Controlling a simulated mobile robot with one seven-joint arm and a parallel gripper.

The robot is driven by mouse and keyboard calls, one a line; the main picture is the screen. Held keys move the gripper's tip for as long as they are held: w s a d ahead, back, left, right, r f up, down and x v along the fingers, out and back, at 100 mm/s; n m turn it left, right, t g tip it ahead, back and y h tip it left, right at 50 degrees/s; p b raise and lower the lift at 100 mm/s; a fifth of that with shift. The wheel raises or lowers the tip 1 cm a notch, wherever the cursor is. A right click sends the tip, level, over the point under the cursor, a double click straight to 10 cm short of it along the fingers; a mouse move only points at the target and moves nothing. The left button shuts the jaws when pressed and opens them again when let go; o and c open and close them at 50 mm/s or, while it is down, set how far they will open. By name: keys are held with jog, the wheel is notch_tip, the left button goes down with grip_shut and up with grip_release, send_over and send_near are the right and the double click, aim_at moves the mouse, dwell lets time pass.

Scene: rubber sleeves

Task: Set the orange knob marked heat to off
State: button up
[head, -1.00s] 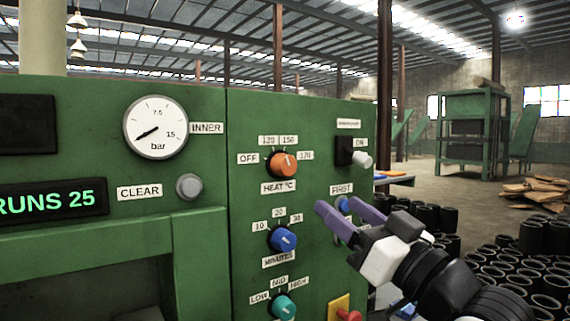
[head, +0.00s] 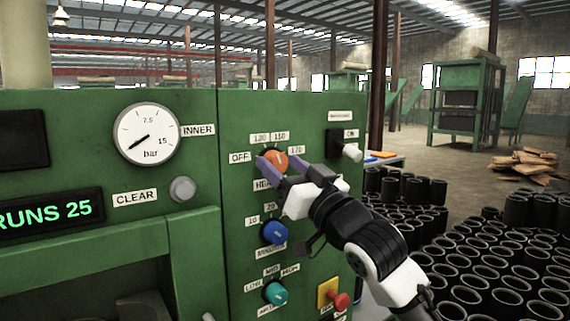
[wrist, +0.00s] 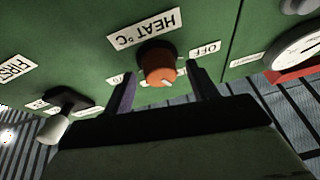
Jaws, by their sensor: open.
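The orange heat knob (head: 274,160) is on the green panel above the HEAT label, with OFF (head: 240,157) to its left and 130, 150 and 170 around its top and right. A pale pointer line shows on its face; I cannot tell exactly which label it points at. My gripper (head: 282,165) is open, its purple fingers reaching to the knob and partly covering it and the HEAT label. In the upside-down wrist view, the knob (wrist: 159,66) sits between the spread fingers (wrist: 161,82), with OFF beyond the right finger. I see no clear contact.
The blue minutes knob (head: 273,232) and teal knob (head: 275,293) are below. A white-tipped switch (head: 351,152) is close on the right. A red button (head: 341,301) is lower right. A round gauge (head: 146,134) and CLEAR button (head: 182,189) are left. Black sleeves (head: 480,250) stand at right.

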jog(key=c, duration=1)
jog(key=shift+f, duration=0.1)
jog(key=shift+n+b, duration=0.3)
jog(key=shift+b, duration=0.15)
jog(key=shift+f+n+g+y+b, duration=0.15)
jog(key=shift+n+g+y+b, duration=0.3)
jog(key=shift+n+b, duration=0.3)
jog(key=n+g+b, duration=0.1)
jog(key=n+b, duration=0.1)
jog(key=n, duration=0.1)
jog(key=shift+g+y+b, duration=0.25)
jog(key=shift+y+b, duration=0.1)
jog(key=n, duration=0.1)
jog(key=n+g, duration=0.1)
jog(key=n+b, duration=0.1)
jog(key=shift+r+n+y, duration=0.25)
jog(key=shift+y, duration=0.15)
jog(key=shift+d+r+n+g, duration=0.1)
jog(key=shift+n+g, duration=0.9)
jog(key=shift+n, duration=0.8)
